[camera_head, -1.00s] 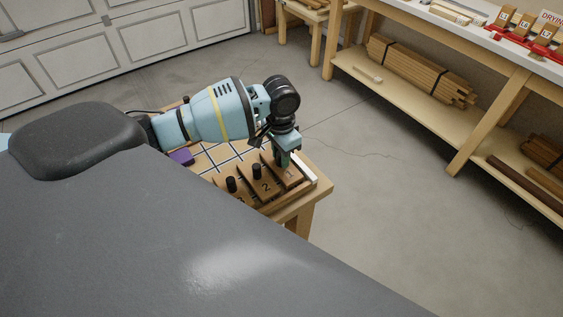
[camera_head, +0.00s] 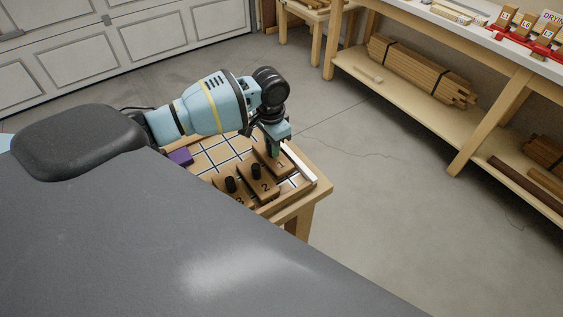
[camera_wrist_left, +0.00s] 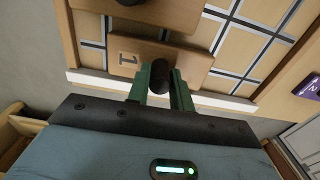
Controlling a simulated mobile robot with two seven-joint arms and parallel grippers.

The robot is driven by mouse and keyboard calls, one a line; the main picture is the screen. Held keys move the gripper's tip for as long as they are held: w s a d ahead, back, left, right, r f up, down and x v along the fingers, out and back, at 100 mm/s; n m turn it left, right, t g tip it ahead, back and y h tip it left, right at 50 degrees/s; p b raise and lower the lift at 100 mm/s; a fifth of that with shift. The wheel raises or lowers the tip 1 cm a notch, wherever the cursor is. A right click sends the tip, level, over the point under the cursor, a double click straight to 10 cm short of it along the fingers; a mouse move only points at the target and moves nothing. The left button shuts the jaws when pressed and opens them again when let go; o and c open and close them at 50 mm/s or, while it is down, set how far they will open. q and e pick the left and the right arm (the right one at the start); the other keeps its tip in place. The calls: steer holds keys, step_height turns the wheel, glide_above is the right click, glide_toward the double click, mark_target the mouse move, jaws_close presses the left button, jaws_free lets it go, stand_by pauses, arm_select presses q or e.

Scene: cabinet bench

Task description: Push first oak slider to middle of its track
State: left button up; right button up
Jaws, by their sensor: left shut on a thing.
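The first oak slider (camera_head: 278,166), a wooden block marked 1, lies on its track on the small bench. It also shows in the left wrist view (camera_wrist_left: 193,66), with its black knob (camera_wrist_left: 159,76) between the green fingers. My left gripper (camera_head: 272,150) is shut on that knob; it also shows in the left wrist view (camera_wrist_left: 160,84). In the head view the gripper hides the knob. Slider 2 (camera_head: 258,184) and slider 3 (camera_head: 233,192), each with a black knob, lie beside it to the left. My right gripper is not in view.
The board has dark and white track lines (camera_head: 212,155). A white strip (camera_head: 302,163) runs along its right edge. A purple block (camera_head: 181,157) lies at the board's left. A workbench with stacked timber (camera_head: 418,70) stands at the right. Bare floor lies between.

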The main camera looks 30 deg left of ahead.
arm_select(q)
steer(key=shift+w+a, duration=0.35)
steer(key=shift+a, duration=0.5)
steer(key=shift+w+a, duration=0.35)
steer(key=shift+a, duration=0.45)
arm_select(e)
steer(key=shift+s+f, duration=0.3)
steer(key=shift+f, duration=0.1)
arm_select(q)
steer(key=o, duration=0.8)
steer(key=shift+c, duration=0.2)
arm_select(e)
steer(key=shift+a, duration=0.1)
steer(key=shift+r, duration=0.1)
arm_select(q)
steer(key=shift+r+p, duration=1)
steer(key=shift+r, duration=2.8)
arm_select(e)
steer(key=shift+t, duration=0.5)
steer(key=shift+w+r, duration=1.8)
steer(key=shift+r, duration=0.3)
